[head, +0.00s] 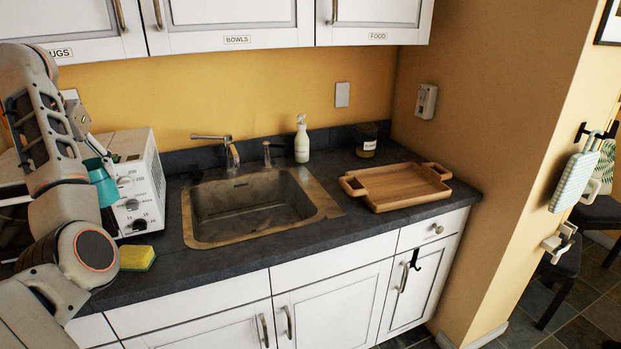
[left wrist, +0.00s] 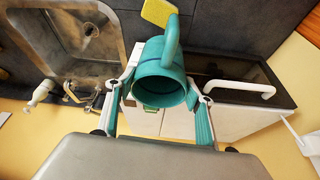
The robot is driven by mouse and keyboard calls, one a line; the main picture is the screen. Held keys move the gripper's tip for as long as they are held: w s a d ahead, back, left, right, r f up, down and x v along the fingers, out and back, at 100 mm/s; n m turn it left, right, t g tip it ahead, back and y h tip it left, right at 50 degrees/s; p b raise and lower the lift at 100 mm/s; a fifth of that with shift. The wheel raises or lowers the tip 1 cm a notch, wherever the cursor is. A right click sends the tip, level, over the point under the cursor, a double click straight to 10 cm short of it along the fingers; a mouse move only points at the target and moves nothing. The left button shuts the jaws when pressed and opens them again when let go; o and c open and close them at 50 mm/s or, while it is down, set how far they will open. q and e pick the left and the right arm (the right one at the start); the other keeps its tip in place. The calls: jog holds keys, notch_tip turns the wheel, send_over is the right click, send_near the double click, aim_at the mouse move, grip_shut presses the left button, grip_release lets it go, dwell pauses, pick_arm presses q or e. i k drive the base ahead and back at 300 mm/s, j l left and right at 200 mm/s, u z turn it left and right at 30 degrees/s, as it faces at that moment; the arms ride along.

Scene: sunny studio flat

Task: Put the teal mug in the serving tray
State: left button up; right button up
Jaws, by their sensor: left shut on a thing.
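The teal mug (head: 103,188) is partly hidden behind my left arm, in front of the white microwave in the head view. In the left wrist view the mug (left wrist: 152,92) has its open mouth towards the camera and its handle towards the top. My left gripper (head: 101,166) is shut on the mug, with one finger on each side of it, above the counter's left part. The serving tray (head: 418,201), wooden with two handles, lies empty on the counter right of the sink. My right gripper is not in view.
The white microwave (head: 138,188) stands close behind the mug. A yellow sponge (head: 137,258) lies on the counter. The sink (head: 245,212) with its tap (head: 231,152) is between mug and tray. A soap bottle (head: 302,143) and dark jar (head: 367,142) stand at the back.

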aim_at(395, 189)
jog(key=i+l+z, duration=0.35)
jog(key=l, duration=0.25)
jog(key=i+l+z, duration=0.35)
jog(key=l, duration=0.2)
jog(key=i+l+z, duration=0.35)
jog(key=i+l, duration=0.05)
jog(key=l, duration=0.05)
